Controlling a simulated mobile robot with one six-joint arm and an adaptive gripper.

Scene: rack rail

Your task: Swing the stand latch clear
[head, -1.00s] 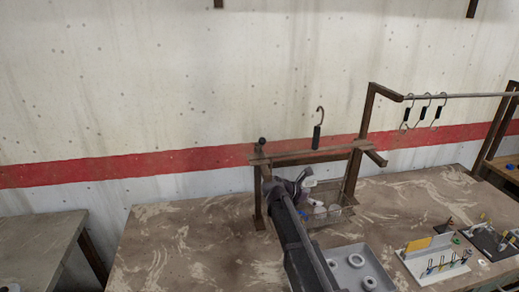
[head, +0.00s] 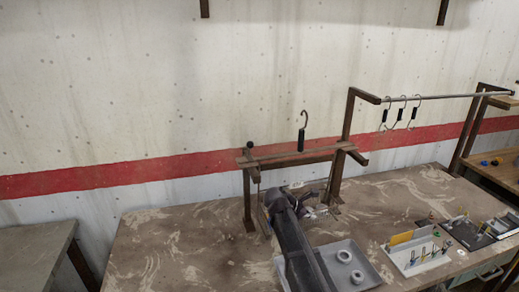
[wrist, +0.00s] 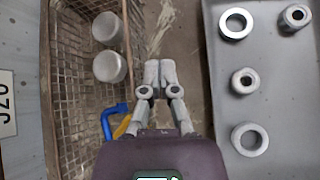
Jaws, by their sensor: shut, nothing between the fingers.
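A brown stand (head: 247,205) rises from the back of the workbench in the head view. A flat bar (head: 300,154) lies along its top, with a black knob (head: 250,145) at its left end; this may be the latch. A hook with a black grip (head: 302,139) stands upright at the bar. My gripper (wrist: 160,72) is shut and empty in the wrist view, between a wire basket and a grey tray. In the head view my arm hides most of the gripper, which is low in front of the stand, apart from the bar.
The wire basket (wrist: 48,70) holds white round pieces (wrist: 108,67) and blue and yellow items. The grey tray (head: 368,259) holds several rings. A rail (head: 450,96) with hanging hooks is at the right. The bench's left part is clear.

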